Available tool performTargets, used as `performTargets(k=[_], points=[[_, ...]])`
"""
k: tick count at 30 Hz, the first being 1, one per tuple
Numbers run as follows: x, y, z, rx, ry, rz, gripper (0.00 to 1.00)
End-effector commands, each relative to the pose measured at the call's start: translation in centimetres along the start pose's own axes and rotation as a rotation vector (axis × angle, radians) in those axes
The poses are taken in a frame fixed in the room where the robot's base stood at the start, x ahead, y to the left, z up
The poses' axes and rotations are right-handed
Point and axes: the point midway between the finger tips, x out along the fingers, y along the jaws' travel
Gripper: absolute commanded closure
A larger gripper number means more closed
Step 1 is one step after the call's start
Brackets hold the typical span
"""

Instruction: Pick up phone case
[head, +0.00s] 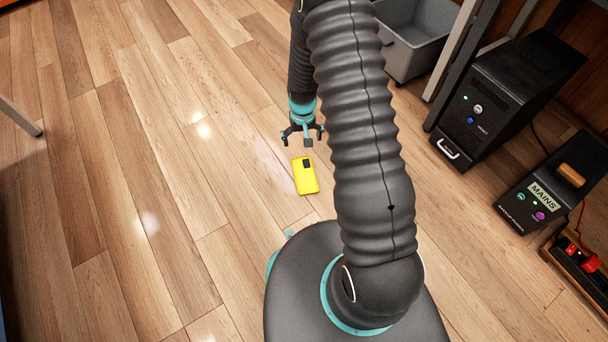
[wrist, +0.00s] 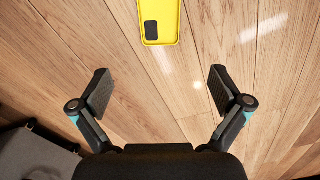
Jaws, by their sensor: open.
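A yellow phone case (head: 306,178) with a dark camera cut-out lies on the wooden floor, just in front of my base. My gripper (head: 303,136) is open and empty, pointing down above the floor, a little farther out than the case. In the wrist view the case (wrist: 158,10) is at the top edge, partly cut off, beyond the fingertips. My gripper's two fingers (wrist: 159,90) are spread wide with bare floor between them.
A grey bin (head: 417,45) stands at the back right. A black computer-like box (head: 493,100) and a box labelled MAINS (head: 545,195) stand on the right. A red-switched power strip (head: 580,256) lies near them. The floor to the left is clear.

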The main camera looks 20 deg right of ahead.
Motion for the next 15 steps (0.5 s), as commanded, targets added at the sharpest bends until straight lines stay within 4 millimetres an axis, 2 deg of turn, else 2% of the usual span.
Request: performTargets(k=[1,8,15], points=[[1.1,0.0,0.1,0.001,-0.009,0.000,0.00],[3.8,0.0,0.4,0.001,-0.020,0.001,0.00],[8.1,0.0,0.5,0.001,-0.019,0.001,0.00]])
